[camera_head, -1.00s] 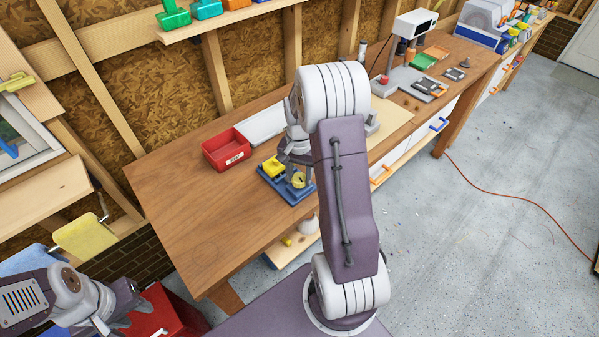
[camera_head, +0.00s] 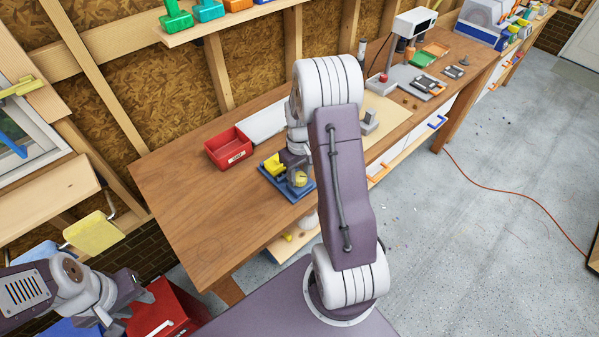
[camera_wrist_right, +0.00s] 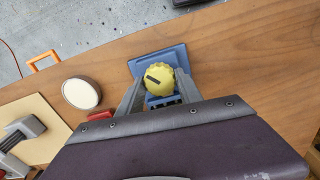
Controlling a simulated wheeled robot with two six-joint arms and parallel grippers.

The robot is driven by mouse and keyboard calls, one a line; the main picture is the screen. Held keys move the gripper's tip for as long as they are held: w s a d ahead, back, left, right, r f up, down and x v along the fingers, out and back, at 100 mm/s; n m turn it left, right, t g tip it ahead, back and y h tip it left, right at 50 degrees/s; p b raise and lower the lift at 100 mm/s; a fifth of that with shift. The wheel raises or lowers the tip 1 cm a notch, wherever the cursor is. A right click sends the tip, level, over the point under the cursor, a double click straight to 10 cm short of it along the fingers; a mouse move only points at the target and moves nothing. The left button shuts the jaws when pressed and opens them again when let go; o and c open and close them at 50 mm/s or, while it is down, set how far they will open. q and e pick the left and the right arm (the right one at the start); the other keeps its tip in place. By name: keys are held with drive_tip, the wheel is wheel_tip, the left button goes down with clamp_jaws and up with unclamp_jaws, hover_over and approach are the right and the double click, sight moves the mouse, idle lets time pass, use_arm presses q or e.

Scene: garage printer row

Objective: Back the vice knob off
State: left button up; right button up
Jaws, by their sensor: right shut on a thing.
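The vice is a blue base (camera_head: 306,193) on the wooden bench, with a yellow block (camera_head: 274,164) at its left and a round yellow knob (camera_head: 300,180). In the right wrist view the ribbed knob (camera_wrist_right: 159,78) has a black bar mark, pointing up-left to down-right, and the blue base (camera_wrist_right: 174,57) lies beneath it. My right gripper (camera_wrist_right: 160,84) has one finger on each side of the knob and is shut on it; in the head view it is partly hidden by my arm. My left gripper (camera_head: 128,308) is open and empty at lower left, away from the bench.
A red bin (camera_head: 229,149) stands behind the vice. A grey block (camera_head: 371,119) sits on a pale board to the right. An oval white thing with a dark rim (camera_wrist_right: 81,93) is left of the knob in the wrist view. The bench's left part is clear.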

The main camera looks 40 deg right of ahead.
drive_tip(key=n+p, duration=0.1)
drive_tip(key=n, duration=0.3)
drive_tip(key=shift+w+r+n, duration=0.1)
drive_tip(key=shift+r+n, duration=0.05)
drive_tip(key=shift+n, duration=0.15)
drive_tip(key=shift+d+n+p, duration=0.1)
drive_tip(key=shift+n+p, duration=0.25)
drive_tip(key=shift+n, duration=1.95)
drive_tip(key=o, duration=1.3)
drive_tip(key=shift+o, duration=0.3)
